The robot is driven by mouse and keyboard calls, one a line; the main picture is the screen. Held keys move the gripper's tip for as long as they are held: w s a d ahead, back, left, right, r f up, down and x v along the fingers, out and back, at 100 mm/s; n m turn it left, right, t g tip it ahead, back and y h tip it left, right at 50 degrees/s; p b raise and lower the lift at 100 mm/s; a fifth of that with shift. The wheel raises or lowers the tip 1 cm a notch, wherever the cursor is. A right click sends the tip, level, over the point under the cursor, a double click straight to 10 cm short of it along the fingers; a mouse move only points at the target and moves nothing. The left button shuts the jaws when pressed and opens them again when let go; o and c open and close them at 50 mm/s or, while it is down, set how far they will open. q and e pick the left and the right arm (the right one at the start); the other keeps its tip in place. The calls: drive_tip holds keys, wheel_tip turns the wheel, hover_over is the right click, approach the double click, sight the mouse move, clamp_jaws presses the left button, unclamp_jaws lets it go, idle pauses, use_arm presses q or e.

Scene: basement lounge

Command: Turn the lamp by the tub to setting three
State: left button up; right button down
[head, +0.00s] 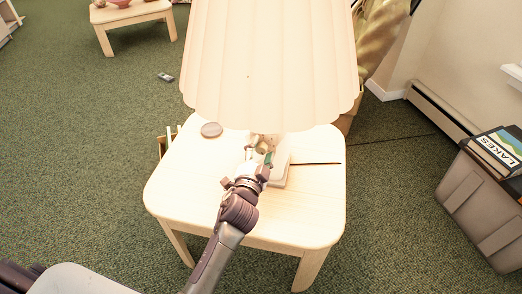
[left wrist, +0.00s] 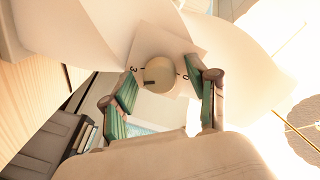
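The lamp has a large pleated cream shade (head: 270,65) and stands on a pale wooden side table (head: 190,195); the shade hides most of its base. In the left wrist view a round tan knob (left wrist: 160,75) sits on a pale plate. A "3" shows at the plate's upper left and a "0" at its right. The knob's dark mark points left, below the "3"; I cannot tell the exact setting. My left gripper (head: 260,159) reaches under the shade. In its wrist view its green-padded fingers (left wrist: 166,83) are open on either side of the knob, apart from it.
A round coaster (head: 211,129) and a thin dark stick (head: 318,163) lie on the table. Another low table (head: 130,15) is at the back left. Green carpet is open on the left.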

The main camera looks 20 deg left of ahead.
use_arm(q)
drive_tip(key=shift+s, duration=0.2)
drive_tip(key=s, duration=1.1)
drive_tip(key=shift+s+d+r, duration=0.25)
drive_tip(key=shift+s+d, duration=0.1)
drive_tip(key=shift+a, duration=0.1)
